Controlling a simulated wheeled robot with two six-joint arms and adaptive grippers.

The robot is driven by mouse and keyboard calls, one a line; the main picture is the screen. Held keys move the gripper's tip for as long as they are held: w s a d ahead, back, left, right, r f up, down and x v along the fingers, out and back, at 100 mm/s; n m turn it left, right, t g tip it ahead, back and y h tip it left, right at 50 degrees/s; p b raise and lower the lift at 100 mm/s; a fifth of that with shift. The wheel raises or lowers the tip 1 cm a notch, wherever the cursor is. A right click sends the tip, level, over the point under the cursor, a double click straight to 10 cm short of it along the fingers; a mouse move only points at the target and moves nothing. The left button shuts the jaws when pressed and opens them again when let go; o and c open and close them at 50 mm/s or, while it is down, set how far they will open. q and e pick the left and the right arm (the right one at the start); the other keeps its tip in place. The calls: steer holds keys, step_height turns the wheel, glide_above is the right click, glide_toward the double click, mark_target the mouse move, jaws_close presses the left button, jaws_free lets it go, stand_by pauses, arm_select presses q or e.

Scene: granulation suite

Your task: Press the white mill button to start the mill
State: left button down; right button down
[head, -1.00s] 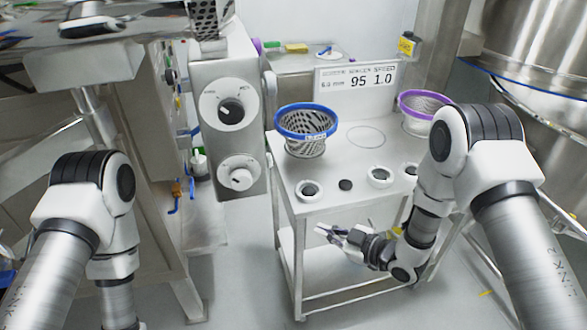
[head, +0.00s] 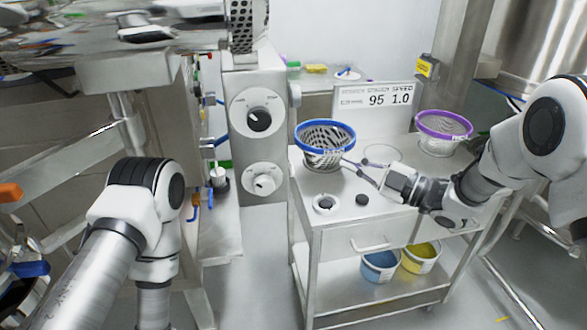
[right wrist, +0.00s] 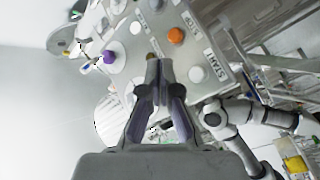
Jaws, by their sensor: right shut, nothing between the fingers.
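In the right wrist view a pale panel (right wrist: 205,35) carries a round white button (right wrist: 196,74) beside the word START. An orange button (right wrist: 175,36) sits beside the word STOP. My right gripper (right wrist: 158,64) is shut and empty, its fingertips pointing toward this panel; I cannot tell how far off they are. In the head view my right gripper (head: 350,165) is over the cart, near the blue-rimmed basket (head: 325,146). I cannot pick out the START button in the head view. My left arm shows at the left, but its gripper is not in view.
A grey column with two dials (head: 258,118) stands left of the steel cart (head: 330,215). A purple-rimmed basket (head: 444,126) and a sign (head: 378,96) reading 95 and 1.0 are on the cart. Blue (head: 380,266) and yellow (head: 421,258) tubs stand on its lower shelf.

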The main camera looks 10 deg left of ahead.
steer(key=s+a, duration=0.2)
steer(key=a, duration=0.6)
steer(key=shift+s+a+p, duration=0.2)
steer(key=shift+s+p, duration=0.1)
steer(key=shift+p, duration=0.15)
stand_by(0.9)
steer(key=shift+s+a, duration=0.15)
steer(key=shift+a, duration=0.25)
